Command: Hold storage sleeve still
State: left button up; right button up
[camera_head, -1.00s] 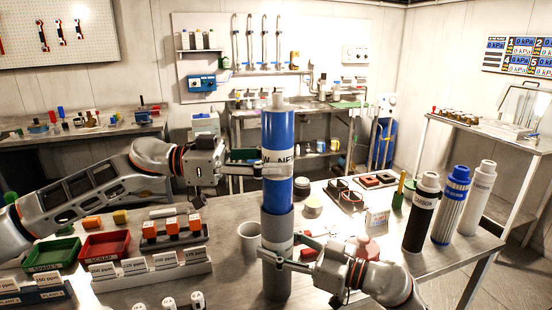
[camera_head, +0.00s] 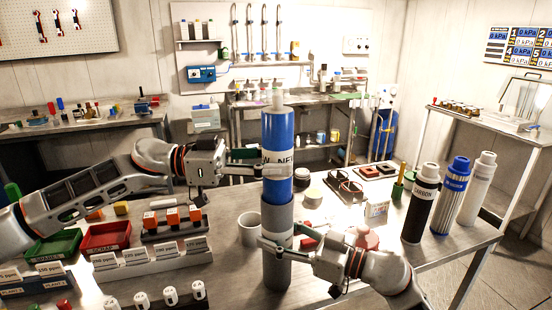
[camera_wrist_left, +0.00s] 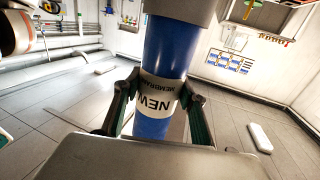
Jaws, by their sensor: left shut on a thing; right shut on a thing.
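The storage sleeve is a grey tube (camera_head: 277,271) standing upright on the bench. A blue membrane cylinder (camera_head: 277,134) with a white "NEW" label rises out of its top; its lower part is hidden inside the sleeve. My left gripper (camera_head: 272,166) is shut on the blue membrane at the label, above the sleeve; the membrane also shows between its fingers in the left wrist view (camera_wrist_left: 163,84). My right gripper (camera_head: 276,247) is shut around the grey sleeve at a light band below its rim.
A grey cup (camera_head: 249,230) stands just left of the sleeve. Black, blue and white filter cartridges (camera_head: 452,195) stand at the right. Red (camera_head: 106,238) and green (camera_head: 53,247) trays and labelled racks fill the left bench. A red round object (camera_head: 367,238) lies behind my right gripper.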

pick_arm(q)
jog(key=shift+f, duration=3.5)
jog(key=o, duration=1)
jog(key=shift+f, duration=0.1)
jog(key=shift+f, duration=0.1)
jog(key=shift+a, duration=0.1)
send_near(263, 193)
jog(key=shift+w+d, duration=0.25)
jog(key=shift+d, duration=0.05)
